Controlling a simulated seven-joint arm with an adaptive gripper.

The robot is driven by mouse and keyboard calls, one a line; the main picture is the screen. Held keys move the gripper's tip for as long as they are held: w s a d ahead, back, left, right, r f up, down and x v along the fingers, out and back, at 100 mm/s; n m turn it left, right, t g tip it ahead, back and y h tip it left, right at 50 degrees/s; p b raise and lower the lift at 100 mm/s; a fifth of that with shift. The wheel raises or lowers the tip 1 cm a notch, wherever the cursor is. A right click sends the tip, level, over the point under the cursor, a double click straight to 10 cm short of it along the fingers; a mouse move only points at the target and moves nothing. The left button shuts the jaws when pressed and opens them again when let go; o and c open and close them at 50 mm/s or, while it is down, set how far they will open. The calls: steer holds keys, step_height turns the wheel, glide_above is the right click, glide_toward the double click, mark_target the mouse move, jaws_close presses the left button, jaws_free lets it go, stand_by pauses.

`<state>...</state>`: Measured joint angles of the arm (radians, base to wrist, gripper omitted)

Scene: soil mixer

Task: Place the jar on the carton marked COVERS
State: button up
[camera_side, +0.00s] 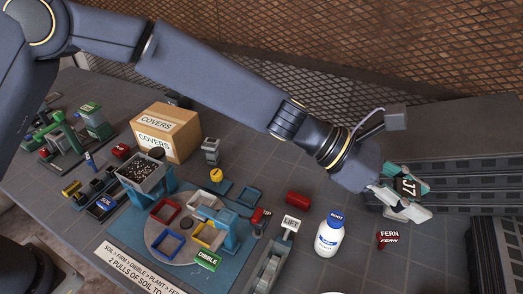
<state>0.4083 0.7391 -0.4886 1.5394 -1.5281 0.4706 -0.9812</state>
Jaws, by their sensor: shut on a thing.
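The carton marked COVERS (179,132) is a brown cardboard box with white labels. It stands at the back left of the bench. A white jar-like bottle with a blue cap (329,238) stands upright on the bench at the lower right, apart from my gripper. My gripper (408,193) is at the far right, beside the dark ribbed trays. It is shut on a small dark item with white characters that look like J7 (408,187). The fingers hide part of this item, so its full shape cannot be told.
Dark ribbed trays (464,179) fill the right side. A red FERN marker (388,238) and a red cylinder (298,198) are near the bottle. A blue-based station with coloured square frames (165,243) and a hopper of dark grains (143,172) stand in front of the carton.

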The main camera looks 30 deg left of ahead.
steer(key=w+a+n+t+y, duration=0.1)
steer(key=w+a+n+t, duration=0.35)
steer(key=a, duration=0.75)
steer(key=w+a+f+n+t+y, duration=0.1)
steer(key=w+a+y, duration=0.1)
steer(key=w+a, duration=0.8)
steer(key=w+a+n+t+y, duration=0.1)
steer(key=w+a+n+t, duration=0.2)
steer(key=a, duration=1.2)
steer(key=s+a+n+t+y, duration=0.1)
steer(key=s+a+n+y, duration=0.2)
steer(key=a, duration=0.8)
steer(key=s+a+n+t+y, duration=0.2)
steer(key=a+n+y, duration=0.1)
steer(key=a, duration=0.9)
steer(key=s+a+n+t+y, duration=0.1)
steer(key=s+a+n+y, duration=0.25)
steer(key=a, duration=0.75)
glide_above(166, 115)
steer(key=shift+m, duration=0.4)
steer(key=f, duration=1.3)
steer(key=shift+s+d+f, duration=0.1)
steer(key=shift+s+f, duration=0.2)
steer(key=shift+s, duration=0.1)
steer(key=shift+w+f, duration=0.35)
steer(key=shift+f, duration=1.55)
